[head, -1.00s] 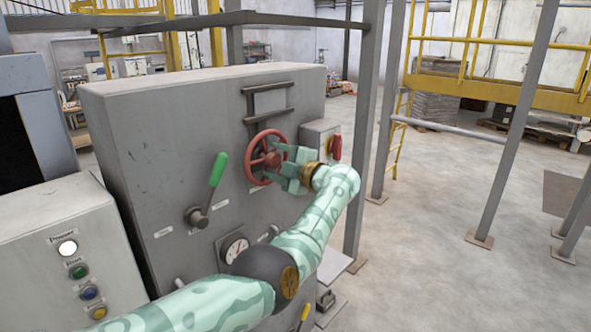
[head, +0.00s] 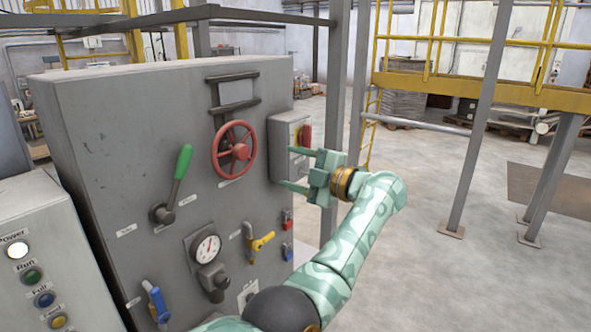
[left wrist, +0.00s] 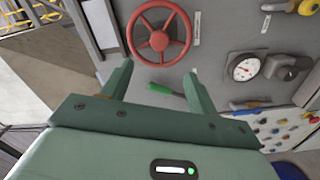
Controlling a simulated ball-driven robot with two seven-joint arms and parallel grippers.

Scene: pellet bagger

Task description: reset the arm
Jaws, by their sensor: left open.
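My left gripper (head: 303,172) is open and empty. In the head view it stands to the right of the red handwheel (head: 234,149), apart from it, with its fingers pointing left toward the grey cabinet (head: 110,130). In the left wrist view, the fingers (left wrist: 157,78) are spread, and the red handwheel (left wrist: 160,40) shows beyond them, with nothing between the fingertips. My right gripper is in neither view.
The cabinet carries a green-handled lever (head: 178,175), a gauge (head: 206,247), a yellow valve handle (head: 261,242) and a blue one (head: 157,302). A side box (head: 286,140) with a red-and-yellow switch is close to my gripper. A grey post (head: 335,110) stands behind. Open floor lies right.

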